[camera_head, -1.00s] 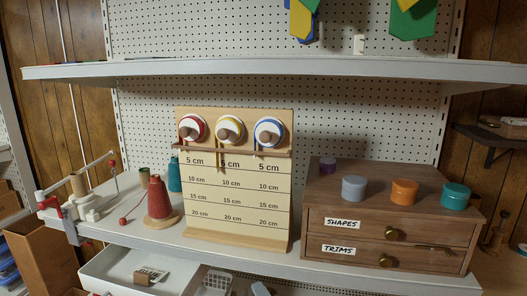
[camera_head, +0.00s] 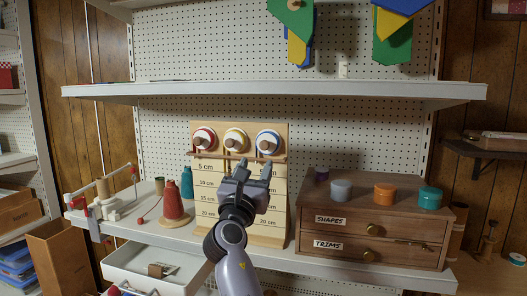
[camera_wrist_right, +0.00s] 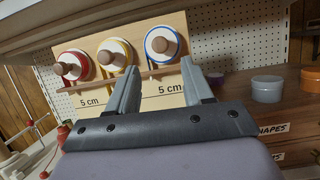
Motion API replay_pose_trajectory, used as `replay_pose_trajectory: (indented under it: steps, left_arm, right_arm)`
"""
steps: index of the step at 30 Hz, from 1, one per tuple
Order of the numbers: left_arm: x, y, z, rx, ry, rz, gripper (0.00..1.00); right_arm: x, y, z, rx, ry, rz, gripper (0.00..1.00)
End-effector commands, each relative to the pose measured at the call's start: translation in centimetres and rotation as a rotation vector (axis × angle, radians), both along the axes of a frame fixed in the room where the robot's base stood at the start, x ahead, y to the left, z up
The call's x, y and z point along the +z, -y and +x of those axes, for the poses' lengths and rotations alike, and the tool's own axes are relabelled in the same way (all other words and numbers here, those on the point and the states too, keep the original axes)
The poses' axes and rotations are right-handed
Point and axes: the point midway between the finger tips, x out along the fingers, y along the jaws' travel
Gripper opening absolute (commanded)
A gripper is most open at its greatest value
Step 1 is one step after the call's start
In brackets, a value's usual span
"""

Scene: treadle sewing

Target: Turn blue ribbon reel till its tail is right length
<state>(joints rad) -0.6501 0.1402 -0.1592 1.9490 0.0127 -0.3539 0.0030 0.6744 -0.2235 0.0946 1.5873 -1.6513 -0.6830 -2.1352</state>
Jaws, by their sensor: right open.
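The blue ribbon reel (camera_head: 268,141) is the right one of three on an upright wooden board (camera_head: 277,205) with length lines. It has a white face, blue rim and wooden knob; it also shows in the right wrist view (camera_wrist_right: 151,36). My right gripper (camera_head: 255,170) is open and empty, in front of the board and below the blue reel. In the wrist view its fingers (camera_wrist_right: 160,84) stand apart, with the blue reel above and between them. My left gripper is not in view.
The red reel (camera_head: 205,140) and yellow reel (camera_head: 235,140) sit left of the blue one. A wooden drawer box (camera_head: 370,225) with round tins stands to the right. A red thread cone (camera_head: 172,204) stands to the left. An upper shelf (camera_head: 290,92) runs overhead.

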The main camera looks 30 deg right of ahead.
Motion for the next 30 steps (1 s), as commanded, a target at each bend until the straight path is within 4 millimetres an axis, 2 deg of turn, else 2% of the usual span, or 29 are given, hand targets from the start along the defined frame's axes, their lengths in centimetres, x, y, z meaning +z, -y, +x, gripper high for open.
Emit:
replay_pose_trajectory:
  steps: [5, 13, 18, 29, 30]
  left_arm:
    - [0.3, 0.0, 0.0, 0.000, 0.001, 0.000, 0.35]
    - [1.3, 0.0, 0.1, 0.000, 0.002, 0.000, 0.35]
    - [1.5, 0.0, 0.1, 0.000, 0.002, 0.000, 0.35]
    - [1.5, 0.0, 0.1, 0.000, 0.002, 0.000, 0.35]
    - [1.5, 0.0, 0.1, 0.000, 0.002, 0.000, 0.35]
  right_arm:
    - [1.4, 0.6, 0.4, -0.034, -0.017, -0.032, 0.51]
    - [3.1, 3.4, 2.9, -0.032, -0.016, -0.031, 0.51]
    - [3.5, 4.6, 3.9, -0.030, -0.017, -0.030, 0.51]
    - [3.6, 5.0, 4.2, -0.029, -0.015, -0.029, 0.51]
    - [3.6, 5.0, 4.2, -0.029, -0.015, -0.029, 0.41]
